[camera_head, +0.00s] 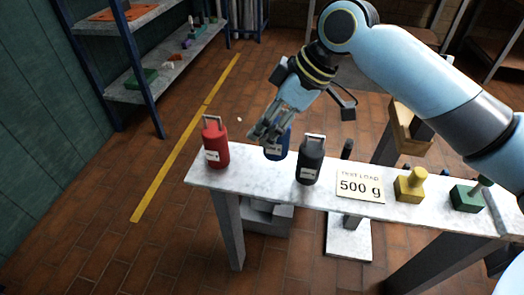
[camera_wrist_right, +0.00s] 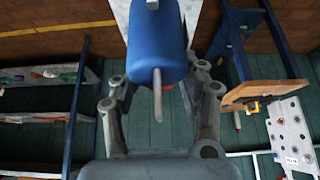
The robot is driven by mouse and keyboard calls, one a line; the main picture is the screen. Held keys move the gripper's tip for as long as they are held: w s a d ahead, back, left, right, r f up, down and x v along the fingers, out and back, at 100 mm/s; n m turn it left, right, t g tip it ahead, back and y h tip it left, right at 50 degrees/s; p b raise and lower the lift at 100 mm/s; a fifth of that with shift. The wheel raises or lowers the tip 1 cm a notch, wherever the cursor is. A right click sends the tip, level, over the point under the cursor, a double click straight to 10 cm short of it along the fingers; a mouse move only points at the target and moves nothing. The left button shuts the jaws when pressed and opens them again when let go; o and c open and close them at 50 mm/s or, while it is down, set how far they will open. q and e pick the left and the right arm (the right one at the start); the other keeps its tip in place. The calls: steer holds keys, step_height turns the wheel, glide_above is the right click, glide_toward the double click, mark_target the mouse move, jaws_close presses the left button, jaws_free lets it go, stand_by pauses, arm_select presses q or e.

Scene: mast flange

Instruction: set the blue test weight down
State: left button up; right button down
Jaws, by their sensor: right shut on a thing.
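The blue test weight (camera_head: 283,146) is between the red and black weights in the head view, at the back edge of the bench top (camera_head: 262,185). My right gripper (camera_head: 268,133) is shut on it and covers its upper part. I cannot tell whether its base touches the bench. In the right wrist view the blue weight (camera_wrist_right: 157,45) fills the top middle, with its thin handle pointing down between the fingers of my right gripper (camera_wrist_right: 160,95). My left gripper is not in view.
A red weight (camera_head: 215,147) stands left of it and a black weight (camera_head: 311,163) close on its right. A "500 g" sign (camera_head: 360,185), a yellow block with a knob (camera_head: 410,186) and a green one (camera_head: 466,195) stand further right. A shelf (camera_head: 165,65) is at back left.

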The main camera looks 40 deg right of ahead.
step_height(320, 180, down, 2)
steer(key=shift+f, duration=0.1)
step_height(320, 180, down, 4)
steer(key=shift+r+b, duration=0.2)
steer(key=shift+b, duration=0.45)
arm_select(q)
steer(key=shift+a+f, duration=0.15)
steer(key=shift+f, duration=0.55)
arm_select(e)
steer(key=c, duration=0.7)
jaws_free()
steer(key=shift+o, duration=0.2)
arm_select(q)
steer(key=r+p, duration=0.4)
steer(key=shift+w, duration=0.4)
arm_select(e)
steer(key=v, duration=1.2)
